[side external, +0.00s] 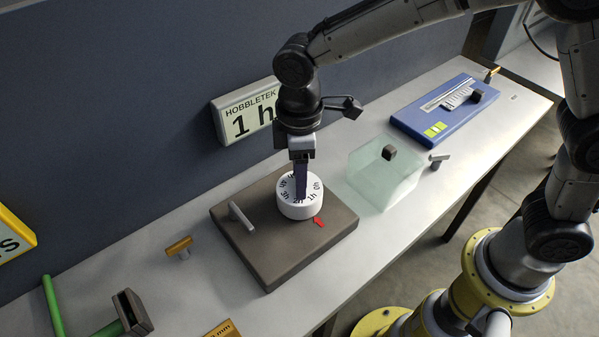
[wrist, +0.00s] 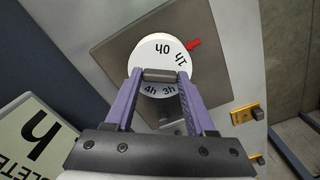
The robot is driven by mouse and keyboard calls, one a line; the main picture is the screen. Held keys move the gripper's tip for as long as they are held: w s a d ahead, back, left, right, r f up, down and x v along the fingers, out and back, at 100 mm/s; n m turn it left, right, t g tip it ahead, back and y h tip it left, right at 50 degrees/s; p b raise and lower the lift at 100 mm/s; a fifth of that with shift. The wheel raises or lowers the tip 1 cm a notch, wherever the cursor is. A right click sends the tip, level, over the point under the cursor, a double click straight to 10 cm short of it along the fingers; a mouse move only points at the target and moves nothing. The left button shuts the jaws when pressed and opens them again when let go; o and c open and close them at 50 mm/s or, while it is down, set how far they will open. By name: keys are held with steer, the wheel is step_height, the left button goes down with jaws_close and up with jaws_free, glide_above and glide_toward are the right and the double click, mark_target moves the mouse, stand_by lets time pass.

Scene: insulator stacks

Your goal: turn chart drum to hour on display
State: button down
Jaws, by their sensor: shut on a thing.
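The white chart drum (side external: 298,209) sits on a brown-grey square base (side external: 262,267), with hour marks around its top. A red arrow (side external: 319,222) on the base points at the drum; in the wrist view the red arrow (wrist: 194,43) is roughly in line with the 1h mark (wrist: 180,60). The display (side external: 250,115) on the wall side reads "1 h". My gripper (side external: 301,193) reaches down onto the drum from above. In the wrist view its purple fingers are shut on the dark grip bar (wrist: 160,75) across the drum's top. The fingers hide part of the marks.
A grey T-handle (side external: 241,215) stands on the base's left side. An orange handle (side external: 178,247) is left of the base. To the right are a translucent box (side external: 375,185) with a dark knob, a small grey handle (side external: 438,158) and a blue slider device (side external: 435,120).

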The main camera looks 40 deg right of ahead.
steer(key=shift+r+m, duration=0.1)
steer(key=shift+m, duration=0.5)
steer(key=shift+c, duration=1.2)
jaws_free()
step_height(320, 180, up, 14)
steer(key=shift+d, duration=0.1)
